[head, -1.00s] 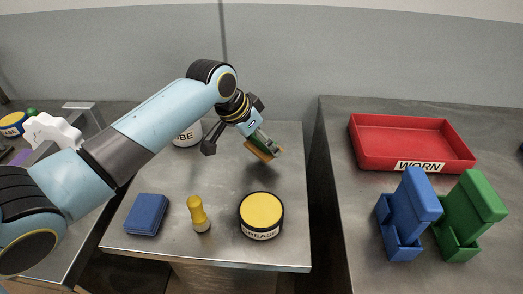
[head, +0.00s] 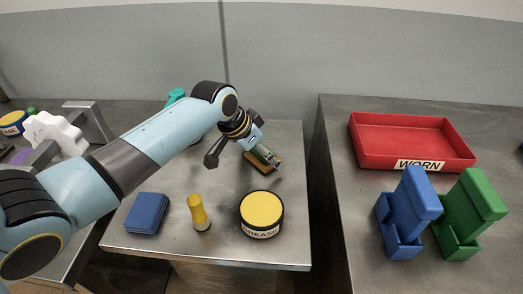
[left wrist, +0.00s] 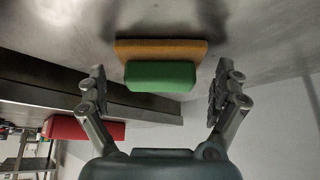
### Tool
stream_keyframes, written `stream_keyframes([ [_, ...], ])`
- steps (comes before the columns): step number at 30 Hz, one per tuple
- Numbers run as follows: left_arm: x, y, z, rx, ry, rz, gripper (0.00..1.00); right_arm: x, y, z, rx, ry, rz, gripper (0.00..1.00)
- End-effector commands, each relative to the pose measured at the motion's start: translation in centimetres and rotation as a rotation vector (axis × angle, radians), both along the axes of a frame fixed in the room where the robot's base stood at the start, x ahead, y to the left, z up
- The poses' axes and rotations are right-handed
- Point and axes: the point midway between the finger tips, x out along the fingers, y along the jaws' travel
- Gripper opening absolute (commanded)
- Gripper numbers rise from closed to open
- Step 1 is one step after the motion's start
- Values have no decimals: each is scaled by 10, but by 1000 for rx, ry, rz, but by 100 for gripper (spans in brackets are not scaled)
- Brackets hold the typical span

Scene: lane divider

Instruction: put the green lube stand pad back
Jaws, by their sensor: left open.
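The green pad with an orange-brown layer (head: 262,163) is at the back right of the middle table, below my left gripper (head: 268,160). The left wrist view shows the pad's green block (left wrist: 160,76) and orange layer (left wrist: 160,50) between my open left fingers (left wrist: 162,92), with a gap on both sides. It seems to lie on the table top. The green stand (head: 468,215) is on the right table, beside the blue stand (head: 408,213). My right gripper is not in view.
A blue pad (head: 147,213), a yellow-handled tool (head: 198,212) and a grease tin (head: 261,213) stand along the middle table's front. The red WORN tray (head: 412,142) is behind the stands. A gap separates the middle and right tables.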

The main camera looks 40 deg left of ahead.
Motion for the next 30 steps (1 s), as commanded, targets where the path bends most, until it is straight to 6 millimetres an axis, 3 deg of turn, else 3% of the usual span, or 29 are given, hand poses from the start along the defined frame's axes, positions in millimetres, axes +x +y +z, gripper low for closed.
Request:
stream_keyframes([
  [8,-6,3,13,3,-1,-1,98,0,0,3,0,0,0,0],
  [21,-49,15,92,3,-2,-2,98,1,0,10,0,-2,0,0],
  [30,-57,16,107,0,0,0,98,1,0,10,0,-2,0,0],
])
